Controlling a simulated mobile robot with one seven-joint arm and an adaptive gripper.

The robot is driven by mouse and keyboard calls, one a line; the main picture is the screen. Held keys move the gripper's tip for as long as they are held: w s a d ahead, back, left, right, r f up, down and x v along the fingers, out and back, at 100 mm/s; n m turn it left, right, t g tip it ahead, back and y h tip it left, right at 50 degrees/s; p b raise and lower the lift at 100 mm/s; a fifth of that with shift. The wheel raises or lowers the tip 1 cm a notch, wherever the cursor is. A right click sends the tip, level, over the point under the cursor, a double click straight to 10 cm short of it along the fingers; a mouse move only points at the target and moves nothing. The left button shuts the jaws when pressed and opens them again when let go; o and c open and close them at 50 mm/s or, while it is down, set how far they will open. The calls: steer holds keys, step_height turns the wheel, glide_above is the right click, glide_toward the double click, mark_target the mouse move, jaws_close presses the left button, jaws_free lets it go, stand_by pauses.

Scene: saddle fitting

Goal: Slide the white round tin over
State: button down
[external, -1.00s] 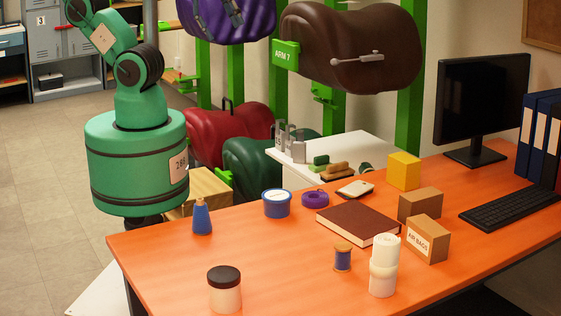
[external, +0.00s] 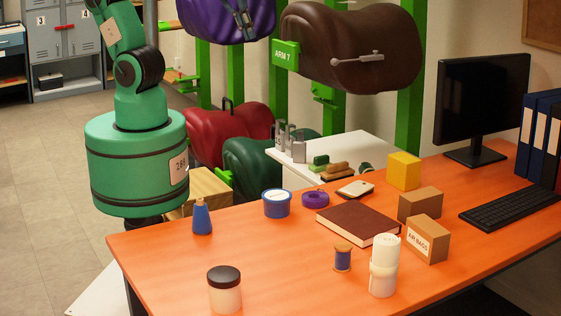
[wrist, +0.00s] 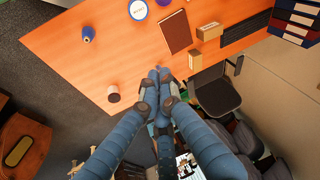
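No plainly white, flat round tin shows. A round blue tub with a white lid (external: 276,204) stands upright at the table's back edge; its top also shows in the wrist view (wrist: 138,9). A tall white cylinder (external: 384,266) stands upright near the front edge; I cannot make it out in the wrist view. My gripper (wrist: 159,71) is out of the external view. In the wrist view its two fingers come together over the table's front part. It looks shut, with nothing visible between the tips, and is apart from the blue tub.
The orange table (external: 290,270) also holds a black-lidded jar (external: 225,290), blue bottle (external: 202,217), thread spool (external: 342,258), brown book (external: 357,225), purple ring (external: 315,199) and several boxes. A keyboard (external: 512,205) and monitor are right. The middle left is clear.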

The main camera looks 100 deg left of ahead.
steer(key=w+d+f+m+g, duration=0.1)
steer(key=w+d+f+m, duration=0.25)
steer(key=d, duration=0.35)
steer(key=w+d+f+m, duration=0.2)
steer(key=w+d+m, duration=0.1)
steer(key=w+d, duration=0.3)
steer(key=m+g+y+b, duration=0.1)
steer(key=m+y, duration=0.2)
steer(key=m, duration=1.3)
glide_above(207, 312)
steer(key=s+d, duration=0.6)
step_height(207, 312, down, 36)
steer(key=shift+w+a+f, duration=0.1)
steer(key=shift+a+f, duration=0.1)
steer(key=shift+a, duration=0.05)
steer(key=shift+f, duration=0.1)
steer(key=b+x, duration=0.2)
steer(key=x, duration=0.7)
steer(key=shift+f, duration=0.2)
steer(key=shift+w+a+f+b, duration=0.2)
steer(key=shift+w+a+b, duration=0.25)
steer(key=shift+w+a, duration=1)
steer(key=shift+w, duration=0.05)
